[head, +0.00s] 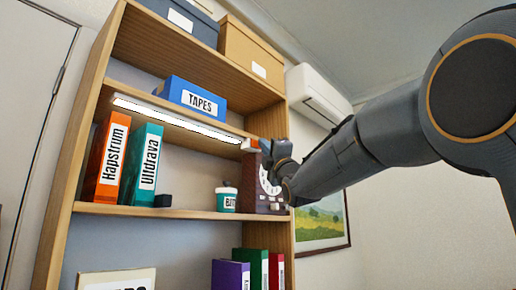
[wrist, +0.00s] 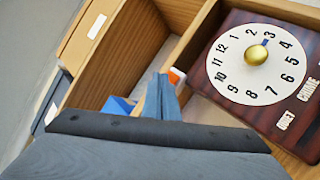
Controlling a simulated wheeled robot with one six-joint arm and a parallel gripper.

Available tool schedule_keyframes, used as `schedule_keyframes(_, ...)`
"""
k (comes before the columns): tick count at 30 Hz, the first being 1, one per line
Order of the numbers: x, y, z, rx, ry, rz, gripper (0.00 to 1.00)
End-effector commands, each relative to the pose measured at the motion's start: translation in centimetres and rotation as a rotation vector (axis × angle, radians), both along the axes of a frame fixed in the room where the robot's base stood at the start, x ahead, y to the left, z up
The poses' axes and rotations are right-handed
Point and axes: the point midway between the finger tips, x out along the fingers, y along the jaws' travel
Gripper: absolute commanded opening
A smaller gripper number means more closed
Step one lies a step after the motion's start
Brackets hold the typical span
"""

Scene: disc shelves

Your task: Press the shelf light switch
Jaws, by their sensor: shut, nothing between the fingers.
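The shelf light is a long strip (head: 175,117) under the middle board, and it looks bright white. At its right end is a small pale switch box (head: 249,144). In the wrist view a white piece with an orange-red part, seemingly the switch (wrist: 177,75), shows just beyond my fingertips. My gripper (head: 266,147) is shut and empty, at the right end of the strip, close beside the switch box. In the wrist view my gripper (wrist: 161,82) partly covers the switch, so I cannot tell whether they touch.
A dark brown clock (head: 264,187) stands just below my gripper; its face fills the right of the wrist view. A blue TAPES box (head: 190,97) sits above the strip.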

Motion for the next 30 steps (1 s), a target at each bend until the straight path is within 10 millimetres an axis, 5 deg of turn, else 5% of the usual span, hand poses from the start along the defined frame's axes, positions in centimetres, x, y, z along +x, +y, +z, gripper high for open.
schedule_keyframes(11, -0.2, -0.3, 0.1, 0.001, -0.002, 0.0, 0.0)
schedule_keyframes(30, -3.5, -4.6, -0.1, 0.001, -0.001, -0.002, 0.0)
